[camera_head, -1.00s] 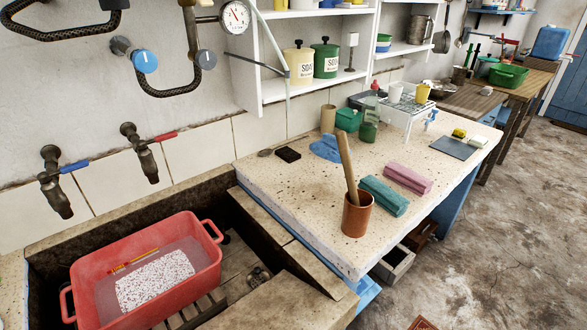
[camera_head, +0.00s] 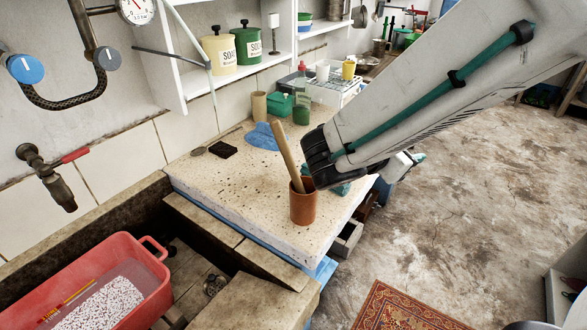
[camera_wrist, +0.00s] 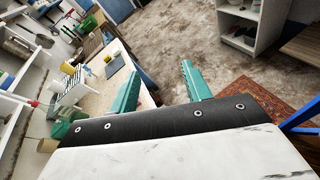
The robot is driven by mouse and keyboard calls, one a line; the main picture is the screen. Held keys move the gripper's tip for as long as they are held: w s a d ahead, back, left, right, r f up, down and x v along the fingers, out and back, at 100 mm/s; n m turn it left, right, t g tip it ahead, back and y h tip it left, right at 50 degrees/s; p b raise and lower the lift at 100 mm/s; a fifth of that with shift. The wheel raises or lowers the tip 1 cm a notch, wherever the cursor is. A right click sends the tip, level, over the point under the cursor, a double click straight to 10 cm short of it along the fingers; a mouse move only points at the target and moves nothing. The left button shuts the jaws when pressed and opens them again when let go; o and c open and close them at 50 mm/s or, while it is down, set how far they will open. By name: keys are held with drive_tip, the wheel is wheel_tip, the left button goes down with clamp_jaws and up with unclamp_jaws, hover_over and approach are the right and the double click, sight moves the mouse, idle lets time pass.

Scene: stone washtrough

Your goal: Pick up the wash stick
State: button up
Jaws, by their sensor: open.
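The wash stick (camera_head: 288,158) is a plain wooden rod. It leans in a brown clay pot (camera_head: 303,205) on the speckled stone counter, its upper end sticking out up and to the left. My arm reaches in from the upper right in the head view, and its dark wrist is close beside the pot and stick on their right. My gripper (camera_wrist: 160,70) shows in the wrist view with two green fingers wide apart and nothing between them. The head view mostly hides the fingers behind the arm. I cannot make out the stick in the wrist view.
A red basin (camera_head: 148,285) with water, a white speckled board and a thin yellow-red stick stands in the trough at lower left. A blue cloth (camera_head: 262,137), a dark block (camera_head: 223,150) and a green box (camera_head: 279,105) lie farther back. A patterned rug (camera_head: 410,310) lies on the floor.

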drive_tip(key=w+a+f+n+t+y, duration=0.1)
drive_tip(key=w+a+n+t+y, duration=0.15)
drive_tip(key=a+n, duration=0.3)
drive_tip(key=w+a+f+n+t+y, duration=0.1)
drive_tip(key=w+a+f+n+t, duration=0.1)
drive_tip(key=w+a+n+t, duration=0.3)
drive_tip(key=n+t+y, duration=0.2)
drive_tip(key=n+y, duration=0.4)
drive_tip(key=n, duration=0.1)
approach(282, 147)
drive_tip(key=w+d, duration=0.1)
drive_tip(key=w, duration=0.3)
drive_tip(key=shift+w+m, duration=0.25)
drive_tip(key=shift+w, duration=0.55)
drive_tip(key=w, duration=0.5)
drive_tip(key=shift+w+d+f, duration=0.15)
drive_tip(key=shift+w+d, duration=0.2)
drive_tip(key=shift+d, duration=0.05)
clamp_jaws()
